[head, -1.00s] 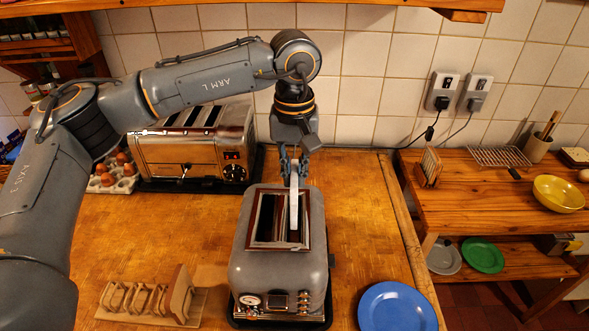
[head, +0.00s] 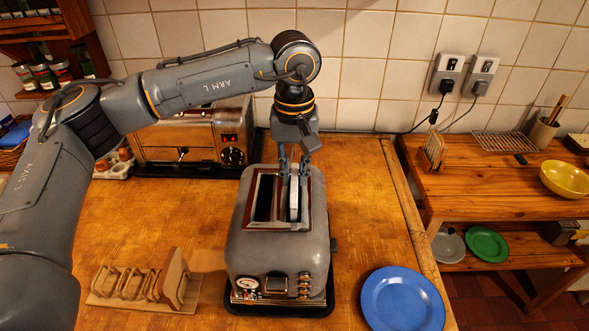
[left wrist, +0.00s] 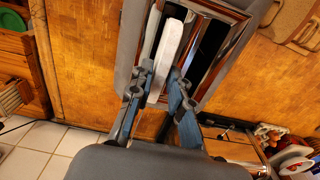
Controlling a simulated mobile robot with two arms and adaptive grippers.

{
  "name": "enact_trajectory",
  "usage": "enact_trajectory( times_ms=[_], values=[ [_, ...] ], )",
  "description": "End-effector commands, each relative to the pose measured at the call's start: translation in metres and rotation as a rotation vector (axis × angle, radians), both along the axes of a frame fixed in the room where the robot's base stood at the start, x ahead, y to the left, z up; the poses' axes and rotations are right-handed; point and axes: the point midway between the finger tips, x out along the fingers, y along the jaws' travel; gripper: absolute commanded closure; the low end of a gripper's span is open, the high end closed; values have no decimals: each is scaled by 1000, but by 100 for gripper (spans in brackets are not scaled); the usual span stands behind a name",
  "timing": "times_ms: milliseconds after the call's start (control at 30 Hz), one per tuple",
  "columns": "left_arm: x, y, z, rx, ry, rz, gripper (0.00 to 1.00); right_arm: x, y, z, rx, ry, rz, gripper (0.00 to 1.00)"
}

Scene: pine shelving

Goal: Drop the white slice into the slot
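The white slice (head: 294,206) stands on edge at the right-hand slot of the grey toaster (head: 278,252), lined up with its length and seemingly partly sunk in it. Its lower part is hidden. The left slot (head: 264,198) looks empty and dark. My left gripper (head: 295,174) points down over the slot's far end, its fingers closed on the slice's two faces. In the left wrist view the slice (left wrist: 170,46) runs between the fingertips (left wrist: 161,70), with dark slot opening beside it. My right gripper is not in view.
A chrome toaster (head: 180,152) stands behind, partly under my left arm. A wooden rack (head: 140,287) lies front left, a blue plate (head: 402,298) front right. A side shelf at right holds a yellow bowl (head: 563,179). The counter just right of the grey toaster is clear.

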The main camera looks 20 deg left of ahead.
Motion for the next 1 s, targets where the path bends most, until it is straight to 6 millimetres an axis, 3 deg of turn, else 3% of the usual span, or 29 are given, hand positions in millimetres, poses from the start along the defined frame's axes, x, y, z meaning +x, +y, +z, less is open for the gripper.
enact_trajectory(
  times_ms=[67, 467, 1000],
  values=[
    [0, 0, 0, 0, 0, 0, 61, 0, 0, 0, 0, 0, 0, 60],
    [1, 0, 9, 1, -2, 1, 61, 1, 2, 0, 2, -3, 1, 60],
    [1, 0, 108, 0, -2, 1, 61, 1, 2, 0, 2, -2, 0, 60]
  ],
)
